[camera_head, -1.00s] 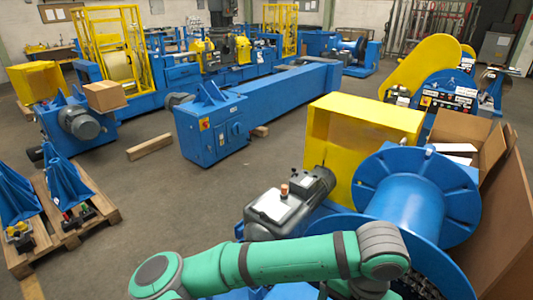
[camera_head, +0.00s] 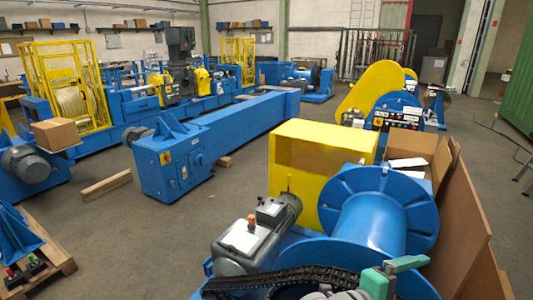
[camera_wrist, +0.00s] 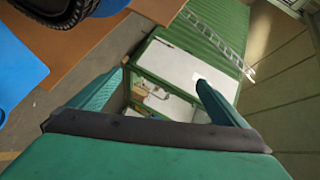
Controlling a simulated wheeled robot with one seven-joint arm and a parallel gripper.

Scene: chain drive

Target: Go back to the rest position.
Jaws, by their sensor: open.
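My gripper (camera_wrist: 158,93) shows in the wrist view with its two teal fingers spread wide apart and nothing between them. Beyond the fingers lie the floor and a green container with a white panel. In the head view only a small green part of my gripper (camera_head: 402,265) shows at the bottom edge, near the big blue reel (camera_head: 360,225). A black chain (camera_head: 275,281) runs along the bottom of the head view, left of my gripper. A dark chain-like part (camera_wrist: 48,12) shows at the wrist view's upper left, apart from the fingers.
A grey motor (camera_head: 255,235) and a yellow guard box (camera_head: 315,165) stand beside the reel. Brown boards (camera_head: 470,220) lean at the right. The green container (camera_wrist: 205,40) has a ladder along it. Open floor (camera_head: 110,235) lies at the left.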

